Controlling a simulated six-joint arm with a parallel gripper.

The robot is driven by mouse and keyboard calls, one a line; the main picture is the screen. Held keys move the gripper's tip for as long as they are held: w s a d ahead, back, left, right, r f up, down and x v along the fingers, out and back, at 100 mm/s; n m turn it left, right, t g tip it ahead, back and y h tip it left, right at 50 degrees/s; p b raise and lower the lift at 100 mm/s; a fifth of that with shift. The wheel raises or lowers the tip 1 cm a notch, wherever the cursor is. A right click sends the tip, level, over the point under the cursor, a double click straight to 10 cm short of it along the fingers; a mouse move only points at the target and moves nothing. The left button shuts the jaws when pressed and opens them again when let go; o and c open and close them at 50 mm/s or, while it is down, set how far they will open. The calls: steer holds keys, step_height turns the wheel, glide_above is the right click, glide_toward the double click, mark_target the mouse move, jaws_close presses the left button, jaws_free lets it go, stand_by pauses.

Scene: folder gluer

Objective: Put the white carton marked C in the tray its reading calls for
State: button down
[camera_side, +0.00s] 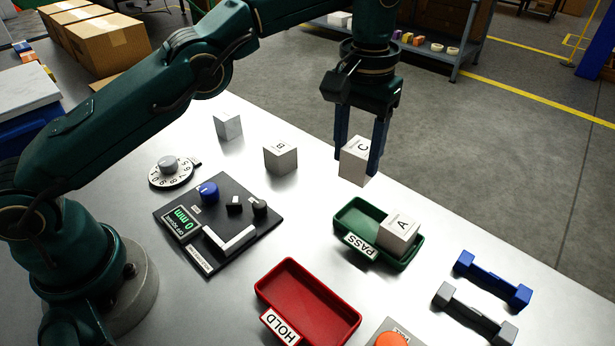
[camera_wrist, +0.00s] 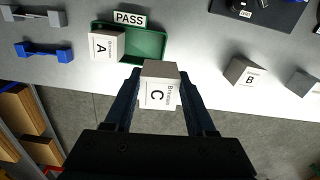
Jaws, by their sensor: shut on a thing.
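The white carton marked C (camera_side: 356,161) is held up between the fingers of my gripper (camera_side: 361,150), above the far side of the green PASS tray. It also shows in the wrist view (camera_wrist: 158,88), between my fingertips (camera_wrist: 159,82). The green PASS tray (camera_side: 349,219) holds the white carton marked A (camera_side: 399,233) at its right end in the side view; its left part is empty. The red HOLD tray (camera_side: 322,299) is empty. The gauge (camera_side: 216,226) has a green display (camera_side: 182,224) that shows 0 mm.
Carton B (camera_side: 281,158) and another pale block (camera_side: 228,125) stand on the table left of my gripper. A dial (camera_side: 172,172) lies beside the gauge. Blue (camera_side: 492,279) and grey (camera_side: 475,314) bar-shaped pieces lie at the right. An orange button (camera_side: 391,339) is at the front edge.

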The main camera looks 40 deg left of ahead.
steer(key=shift+m, duration=0.5)
steer(key=shift+s+d+f, duration=0.25)
steer(key=shift+d+f, duration=0.2)
steer(key=shift+f, duration=0.85)
steer(key=shift+s+d+f, duration=0.3)
steer(key=shift+d+f, duration=0.15)
steer(key=shift+f, duration=0.9)
steer(key=shift+s+d+f, duration=0.25)
steer(key=shift+d+f, duration=0.2)
steer(key=shift+f, duration=0.85)
steer(key=shift+c, duration=0.7)
jaws_free()
steer(key=shift+a+r, duration=0.1)
